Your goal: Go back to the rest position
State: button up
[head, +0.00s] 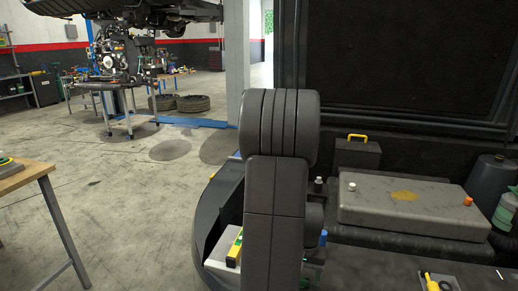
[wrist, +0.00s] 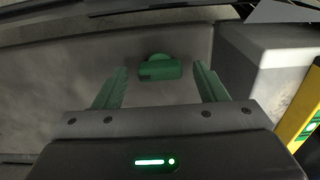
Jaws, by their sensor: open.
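My gripper (wrist: 160,80) shows in the wrist view with its two green fingers spread apart and nothing held between them. Beyond the fingertips, a small green object (wrist: 160,69) with a rounded top rests against or on a grey surface; I cannot tell what it is. In the head view my own dark arm rises through the middle of the picture, and the gripper is hidden behind it.
A yellow level (head: 235,248) lies left of my arm and also shows in the wrist view (wrist: 302,112). A grey case (head: 415,203) with orange and white caps stands right, a toolbox (head: 357,153) behind it. A wooden table (head: 22,175) is left. Open floor lies beyond.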

notch_tip(320, 180, up, 14)
jog(key=p, duration=0.1)
notch_tip(320, 180, down, 14)
jog(key=shift+r+b, duration=0.15)
jog(key=shift+b, duration=0.4)
jog(key=shift+f, duration=0.2)
jog(key=n+p, duration=0.1)
jog(key=n, duration=0.4)
jog(key=shift+r+n, duration=0.1)
jog(key=shift+n, duration=0.2)
notch_tip(320, 180, up, 14)
jog(key=s+a+p, duration=0.1)
jog(key=s+a, duration=0.1)
jog(key=s, duration=0.5)
jog(key=shift+r, duration=0.1)
